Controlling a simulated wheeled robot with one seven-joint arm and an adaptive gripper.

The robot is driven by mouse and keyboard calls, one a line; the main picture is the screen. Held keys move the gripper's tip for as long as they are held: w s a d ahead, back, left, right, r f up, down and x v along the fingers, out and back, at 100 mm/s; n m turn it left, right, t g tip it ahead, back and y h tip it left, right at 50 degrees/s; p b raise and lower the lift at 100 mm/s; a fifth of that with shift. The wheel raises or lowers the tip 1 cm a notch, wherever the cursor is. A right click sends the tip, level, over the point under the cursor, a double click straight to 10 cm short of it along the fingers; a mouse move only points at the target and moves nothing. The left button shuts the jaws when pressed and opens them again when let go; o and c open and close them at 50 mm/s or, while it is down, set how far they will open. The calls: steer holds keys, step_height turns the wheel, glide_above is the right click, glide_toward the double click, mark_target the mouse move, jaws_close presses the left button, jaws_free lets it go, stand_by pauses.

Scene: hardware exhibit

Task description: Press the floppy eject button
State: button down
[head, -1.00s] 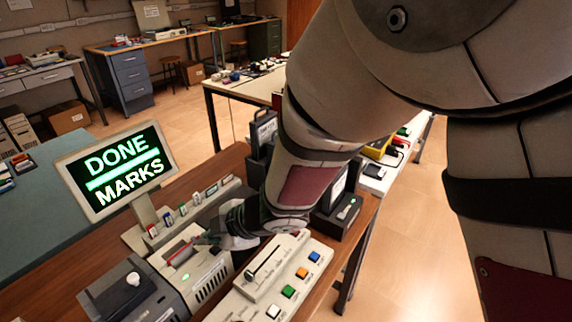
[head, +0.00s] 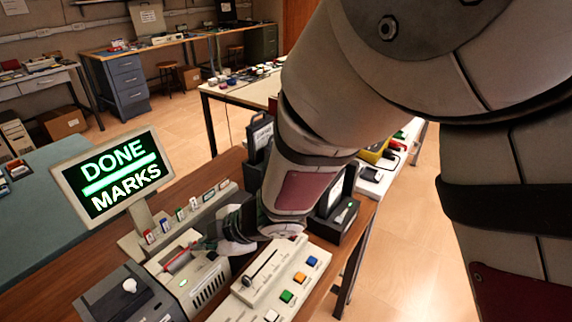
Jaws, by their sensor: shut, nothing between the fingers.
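A beige machine (head: 205,287) stands on the wooden bench at lower left, with a red item (head: 178,261) in a recess on its top and a small green light (head: 183,283). It may be the floppy drive. I cannot make out an eject button; my wrist and gripper cover part of that area. My gripper (head: 197,244) is shut and empty, its tips just above and behind the red item's right end. I cannot tell whether they touch the machine.
A screen (head: 112,175) reading "DONE MARKS" rises at left. A panel with coloured buttons and a lever (head: 259,268) lies right of the machine. A grey unit with a white knob (head: 130,286) is at left. Small coloured items line a rack (head: 193,204) behind.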

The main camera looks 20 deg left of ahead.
mark_target(211, 255)
steer(key=shift+f, duration=0.15)
steer(key=shift+f+b, duration=0.3)
steer(key=shift+b, duration=0.1)
steer(key=shift+f+b, duration=0.35)
steer(key=shift+b, duration=0.05)
stand_by(0.9)
stand_by(0.3)
steer(key=shift+r+p, duration=0.85)
step_height(211, 255, up, 5)
steer(key=p, duration=0.5)
stand_by(0.8)
